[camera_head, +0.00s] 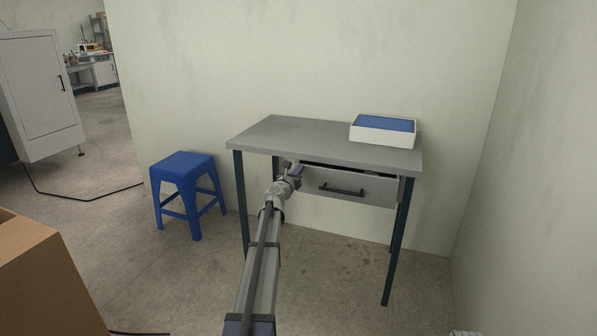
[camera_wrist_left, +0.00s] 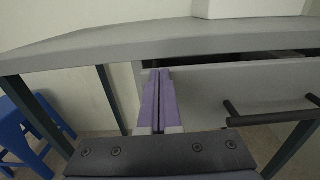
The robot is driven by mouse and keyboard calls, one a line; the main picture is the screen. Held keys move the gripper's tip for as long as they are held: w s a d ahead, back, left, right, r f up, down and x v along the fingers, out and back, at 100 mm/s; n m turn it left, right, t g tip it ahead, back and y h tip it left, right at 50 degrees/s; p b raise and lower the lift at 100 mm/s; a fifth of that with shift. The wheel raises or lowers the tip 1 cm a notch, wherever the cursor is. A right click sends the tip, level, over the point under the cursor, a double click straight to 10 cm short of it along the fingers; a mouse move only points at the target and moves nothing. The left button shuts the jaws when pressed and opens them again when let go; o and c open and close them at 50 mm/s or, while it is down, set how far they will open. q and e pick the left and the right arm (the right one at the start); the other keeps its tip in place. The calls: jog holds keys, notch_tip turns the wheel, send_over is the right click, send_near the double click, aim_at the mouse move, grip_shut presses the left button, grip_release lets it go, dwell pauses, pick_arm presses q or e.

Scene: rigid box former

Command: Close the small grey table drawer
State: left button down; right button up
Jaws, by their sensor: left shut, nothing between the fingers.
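The grey drawer (camera_head: 365,189) sits under the top of the small grey table (camera_head: 300,138) and is partly open, with a dark gap above its front. Its dark bar handle (camera_head: 341,190) is on the front, and it also shows at the right in the left wrist view (camera_wrist_left: 270,114). My left gripper (camera_head: 297,170) is shut and empty, at the left end of the drawer front (camera_wrist_left: 215,88). In the left wrist view its purple fingers (camera_wrist_left: 158,100) are together beside that end; whether they touch it I cannot tell. My right gripper is not in view.
A white box with a blue top (camera_head: 381,131) stands on the table's right back. A blue stool (camera_head: 187,185) stands left of the table. A cardboard box (camera_head: 45,275) is at the lower left. Walls are behind and to the right; the floor in front is clear.

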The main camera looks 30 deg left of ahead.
pick_arm(q)
jog(key=v, duration=1.4)
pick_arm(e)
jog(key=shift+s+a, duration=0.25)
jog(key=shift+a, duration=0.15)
